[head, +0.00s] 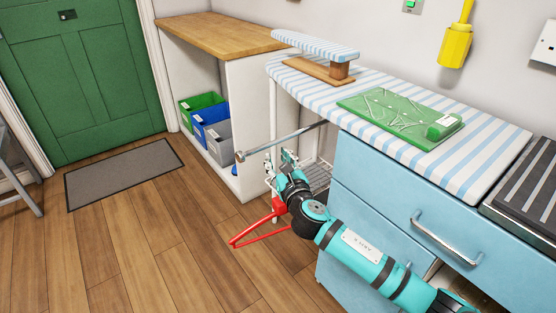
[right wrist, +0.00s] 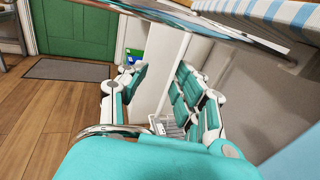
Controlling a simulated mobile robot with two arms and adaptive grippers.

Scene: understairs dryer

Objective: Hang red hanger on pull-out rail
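The pull-out rail (head: 285,138), a thin metal bar with a round end, sticks out from under the striped counter in the head view. The red hanger (head: 262,237) shows below and left of my right gripper (head: 279,160), tilted, with its upper part hidden behind my wrist. My right gripper is just under the rail, its fingers apart. In the right wrist view the fingers (right wrist: 158,95) also stand apart. A curved metal piece (right wrist: 112,130), perhaps the hanger's hook, crosses close to the palm there. I cannot tell what holds the hanger up. My left gripper is out of view.
A wire rack (head: 317,175) stands behind my right gripper. Blue drawers (head: 375,185) are close to my right arm. A green board (head: 400,115) and a small ironing board (head: 315,45) sit on the counter.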

